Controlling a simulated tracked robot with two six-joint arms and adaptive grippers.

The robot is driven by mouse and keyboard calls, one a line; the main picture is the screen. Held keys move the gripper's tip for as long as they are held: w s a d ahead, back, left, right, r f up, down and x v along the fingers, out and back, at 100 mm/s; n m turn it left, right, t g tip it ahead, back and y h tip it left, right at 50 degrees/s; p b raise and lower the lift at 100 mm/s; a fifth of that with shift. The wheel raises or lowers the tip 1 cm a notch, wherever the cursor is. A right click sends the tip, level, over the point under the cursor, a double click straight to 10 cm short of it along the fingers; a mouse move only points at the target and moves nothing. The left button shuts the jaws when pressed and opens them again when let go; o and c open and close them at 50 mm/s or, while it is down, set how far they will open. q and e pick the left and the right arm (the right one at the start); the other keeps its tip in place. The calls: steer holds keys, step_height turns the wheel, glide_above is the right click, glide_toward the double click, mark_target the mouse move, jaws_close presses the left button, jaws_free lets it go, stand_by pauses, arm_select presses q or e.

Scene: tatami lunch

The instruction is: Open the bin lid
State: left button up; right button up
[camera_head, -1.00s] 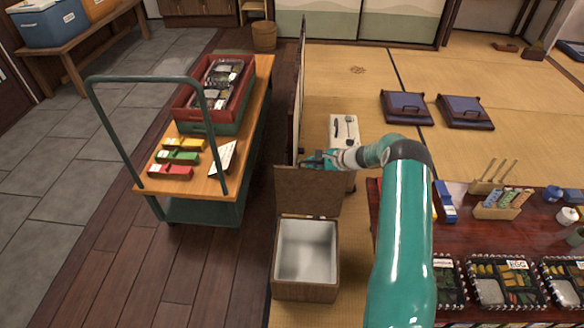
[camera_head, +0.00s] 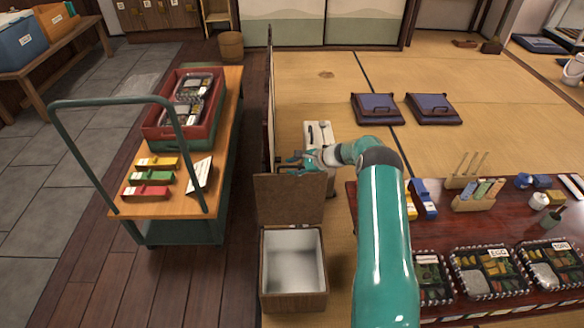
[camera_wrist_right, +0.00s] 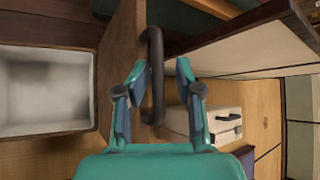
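The bin (camera_head: 264,285) is a wooden box with a pale interior, standing on the floor at lower middle; its interior also shows at the left of the wrist view (camera_wrist_right: 45,95). Its brown lid (camera_head: 290,202) stands raised, about upright, at the bin's far edge, and the opening is uncovered. My right gripper (camera_head: 303,160) is behind the lid's top edge. In the wrist view my right gripper (camera_wrist_right: 160,75) is open, with the lid's dark curved handle (camera_wrist_right: 153,85) between its fingertips and a gap at the right finger. My left gripper is not in view.
A thin upright panel (camera_head: 271,100) stands just behind the lid. A cart (camera_head: 215,150) with a red crate is at left. A low table (camera_head: 440,225) with lunch boxes is at right, close to my arm. A white case (camera_head: 318,132) lies behind the gripper.

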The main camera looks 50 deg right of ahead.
steer(key=shift+w+a+f, duration=0.1)
steer(key=shift+a+f, duration=0.1)
steer(key=shift+a, duration=0.1)
steer(key=v, duration=1.2)
stand_by(0.3)
